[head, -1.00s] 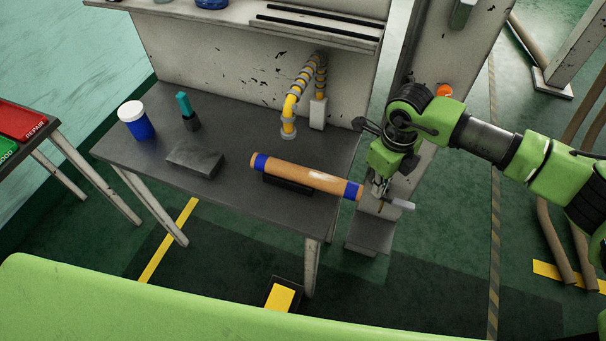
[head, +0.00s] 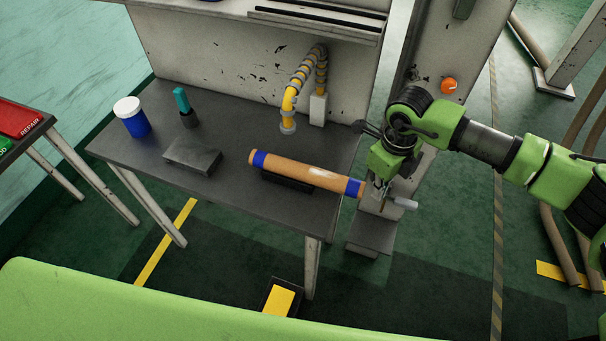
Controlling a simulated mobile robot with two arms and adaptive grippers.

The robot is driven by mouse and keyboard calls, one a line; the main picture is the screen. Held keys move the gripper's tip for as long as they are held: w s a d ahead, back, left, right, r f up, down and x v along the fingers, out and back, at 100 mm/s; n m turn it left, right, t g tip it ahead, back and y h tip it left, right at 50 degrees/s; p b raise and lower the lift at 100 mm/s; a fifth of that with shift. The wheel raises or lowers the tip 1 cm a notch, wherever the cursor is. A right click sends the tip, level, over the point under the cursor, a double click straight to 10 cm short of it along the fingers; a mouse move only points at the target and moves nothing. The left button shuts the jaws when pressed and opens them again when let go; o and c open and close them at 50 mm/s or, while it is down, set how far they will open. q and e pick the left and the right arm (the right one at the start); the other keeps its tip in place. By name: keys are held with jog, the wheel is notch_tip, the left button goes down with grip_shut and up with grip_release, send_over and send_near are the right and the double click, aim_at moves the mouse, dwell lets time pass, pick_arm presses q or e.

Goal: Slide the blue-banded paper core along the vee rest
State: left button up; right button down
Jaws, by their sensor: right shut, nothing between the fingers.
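The paper core (head: 308,173) is a brown tube with a blue band near each end. It lies on the dark vee rest (head: 287,181) on the grey table, and its right end sticks out past the table's right edge. My right gripper (head: 383,199) is just off that right end, shut and with nothing held. I cannot tell whether it touches the core's end. A pale spindle stub (head: 404,204) shows right beside the gripper. My left gripper is out of view.
On the table (head: 235,122) stand a blue jar with a white lid (head: 133,118), a teal bottle (head: 184,107) and a grey block (head: 193,156). A yellow hose (head: 290,100) rises at the back. An orange knob (head: 449,85) is on the machine post.

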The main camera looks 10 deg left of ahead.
jog(key=shift+f, duration=0.4)
jog(key=shift+a+b, duration=0.25)
jog(key=shift+b, duration=0.05)
